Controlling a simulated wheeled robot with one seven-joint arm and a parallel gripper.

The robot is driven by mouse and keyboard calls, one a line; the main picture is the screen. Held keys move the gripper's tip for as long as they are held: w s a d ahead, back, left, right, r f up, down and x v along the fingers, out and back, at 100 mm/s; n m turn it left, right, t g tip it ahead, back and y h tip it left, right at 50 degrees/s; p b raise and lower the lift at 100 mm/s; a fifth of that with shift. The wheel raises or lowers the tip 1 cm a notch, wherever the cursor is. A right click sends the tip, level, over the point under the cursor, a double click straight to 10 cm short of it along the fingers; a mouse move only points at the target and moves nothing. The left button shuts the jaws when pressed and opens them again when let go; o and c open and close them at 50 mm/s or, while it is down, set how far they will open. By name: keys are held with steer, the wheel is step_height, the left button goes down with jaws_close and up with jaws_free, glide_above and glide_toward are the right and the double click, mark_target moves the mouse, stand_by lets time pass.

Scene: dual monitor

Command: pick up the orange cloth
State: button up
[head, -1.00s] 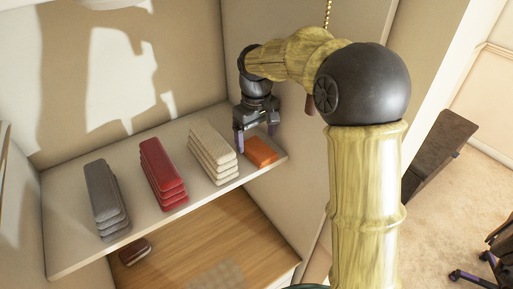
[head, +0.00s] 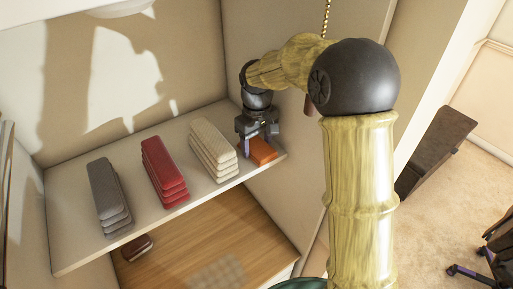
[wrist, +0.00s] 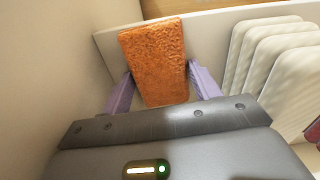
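The orange cloth (head: 262,150) is a flat folded rectangle at the right end of the shelf (head: 150,217), in the head view. It also shows in the wrist view (wrist: 156,62), lying between and beyond the two purple fingers. My gripper (head: 256,150) is open, low over the cloth, with one finger on its left side in the head view. In the wrist view my gripper (wrist: 161,82) has a finger on each side of the cloth's near part. I cannot tell whether the fingers touch it.
A stack of cream cloths (head: 213,148) stands just left of the orange cloth. A red stack (head: 164,172) and a grey stack (head: 108,196) stand further left. The cabinet's side wall (head: 285,190) is close on the right. A dark brown object (head: 137,249) lies on the wooden surface below.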

mark_target(255, 145)
steer(key=shift+c, duration=0.8)
steer(key=shift+a+r+b, duration=0.15)
steer(key=shift+r+b, duration=0.35)
steer(key=shift+b, duration=0.25)
step_height(255, 145, up, 11)
steer(key=b, duration=0.2)
steer(key=s+a+b, duration=0.5)
steer(key=s+a, duration=0.6)
steer(key=a, duration=0.5)
steer(key=shift+a+f, duration=0.15)
steer(key=shift+f, duration=0.1)
